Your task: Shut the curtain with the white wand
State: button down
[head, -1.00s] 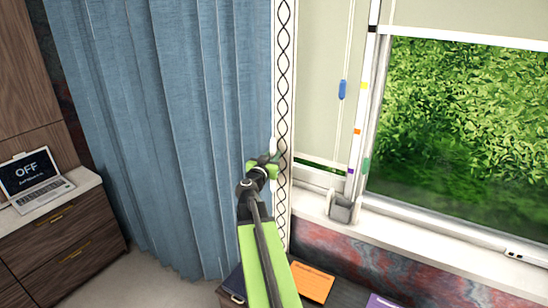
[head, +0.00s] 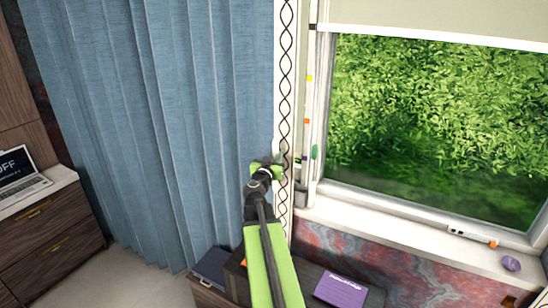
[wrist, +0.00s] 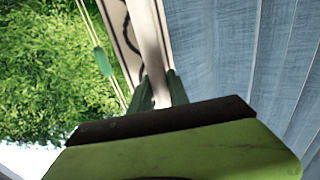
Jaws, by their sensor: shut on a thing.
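The blue curtain (head: 150,120) hangs in folds on the left, with a cream edge band (head: 285,60) carrying a black twisted pattern. My gripper (head: 279,161) is at this edge, in front of the window side. In the wrist view my gripper (wrist: 160,92) has its green fingers closed around the white wand (wrist: 150,40), which runs upward out of view. The cream band shows just beside the wand, and blue folds (wrist: 240,50) fill the right. The wand's lower end is hidden by the gripper.
Right of the curtain edge, the window (head: 430,120) is uncovered below a raised blind (head: 440,20). A green cord toggle (head: 314,152) hangs close to my gripper. A pen (head: 470,236) and purple stone (head: 511,263) lie on the sill. A purple box (head: 341,290) is below.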

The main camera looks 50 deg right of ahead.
jog(key=shift+s+d, duration=0.2)
